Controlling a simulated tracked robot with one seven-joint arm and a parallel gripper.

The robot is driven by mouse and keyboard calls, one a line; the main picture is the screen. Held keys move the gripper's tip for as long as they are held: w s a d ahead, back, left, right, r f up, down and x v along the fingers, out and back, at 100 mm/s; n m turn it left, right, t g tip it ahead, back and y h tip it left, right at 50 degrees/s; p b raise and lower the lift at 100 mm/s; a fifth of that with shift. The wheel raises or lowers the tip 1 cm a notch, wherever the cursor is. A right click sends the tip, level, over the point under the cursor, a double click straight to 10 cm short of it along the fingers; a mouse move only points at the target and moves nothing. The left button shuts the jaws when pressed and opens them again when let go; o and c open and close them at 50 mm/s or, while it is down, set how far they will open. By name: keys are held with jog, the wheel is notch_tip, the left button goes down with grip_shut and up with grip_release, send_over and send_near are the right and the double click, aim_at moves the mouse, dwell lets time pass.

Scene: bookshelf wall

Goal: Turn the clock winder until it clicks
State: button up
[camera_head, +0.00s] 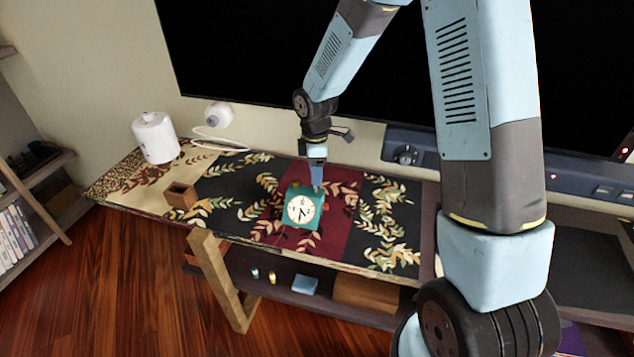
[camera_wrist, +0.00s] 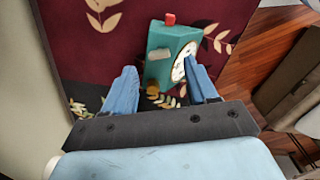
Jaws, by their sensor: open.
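The clock (camera_head: 301,212) is a teal box with a white round dial, standing on the patterned cloth. In the wrist view the clock (camera_wrist: 160,71) shows its dial to the right, a red knob (camera_wrist: 170,19) at its far end, a tan bar-like part (camera_wrist: 160,54) on its side and a small gold part (camera_wrist: 153,90) at its near end. I cannot tell which part is the winder. My gripper (camera_head: 317,178) points down at the clock's top. Its fingers (camera_wrist: 163,87) are open, either side of the clock's near end; the right finger overlaps the dial's edge in the picture.
The cloth (camera_head: 375,250) covers a table by a large black screen (camera_head: 300,60). A small wooden box (camera_head: 181,195), a white cylinder (camera_head: 155,138) and a white round device (camera_head: 219,115) with a cable stand to the left. A shelf below holds small items.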

jog(key=shift+f, duration=2.3)
jog(key=shift+c, duration=0.2)
jog(key=c, duration=0.9)
jog(key=shift+d, duration=0.35)
jog(key=shift+c, duration=0.6)
jog(key=shift+a, duration=0.4)
jog(key=shift+m, duration=0.6)
